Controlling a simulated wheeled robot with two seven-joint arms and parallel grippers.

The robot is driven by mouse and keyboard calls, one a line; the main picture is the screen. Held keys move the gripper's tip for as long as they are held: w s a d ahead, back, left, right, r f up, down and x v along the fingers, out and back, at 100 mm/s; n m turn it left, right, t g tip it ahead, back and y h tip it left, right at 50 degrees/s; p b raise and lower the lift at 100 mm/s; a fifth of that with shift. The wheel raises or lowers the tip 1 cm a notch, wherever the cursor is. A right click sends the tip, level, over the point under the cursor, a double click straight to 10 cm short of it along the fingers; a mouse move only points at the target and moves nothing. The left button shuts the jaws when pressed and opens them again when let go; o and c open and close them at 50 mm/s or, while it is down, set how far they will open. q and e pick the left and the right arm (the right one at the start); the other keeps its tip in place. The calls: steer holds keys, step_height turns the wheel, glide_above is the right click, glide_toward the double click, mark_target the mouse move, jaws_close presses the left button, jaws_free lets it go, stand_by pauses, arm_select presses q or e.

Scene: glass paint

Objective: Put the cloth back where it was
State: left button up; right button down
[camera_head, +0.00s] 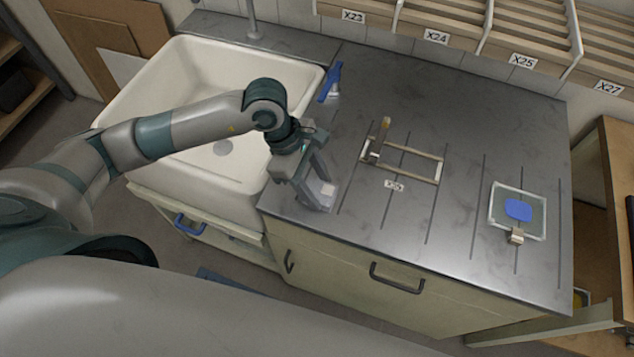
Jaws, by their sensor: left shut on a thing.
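My left gripper (318,198) is low over the counter's front left corner, just right of the sink, with its fingers pointing down. It is shut on a small pale piece that looks like the cloth (328,189). The fingers hide much of it, and I cannot tell whether it touches the counter. My right gripper is not in view.
A white sink (112,115) lies left of the grey counter (400,85). A small frame (412,177) and a glass pane (537,228) with a blue patch lie to the right. Dark lines mark the counter.

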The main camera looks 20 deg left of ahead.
arm_select(q)
steer(key=shift+f, duration=0.15)
steer(key=o, duration=1)
steer(key=shift+r, duration=0.25)
steer(key=shift+a+r, duration=0.1)
steer(key=shift+a, duration=0.05)
steer(key=shift+b+v, duration=2.45)
steer(key=shift+v, duration=3.4)
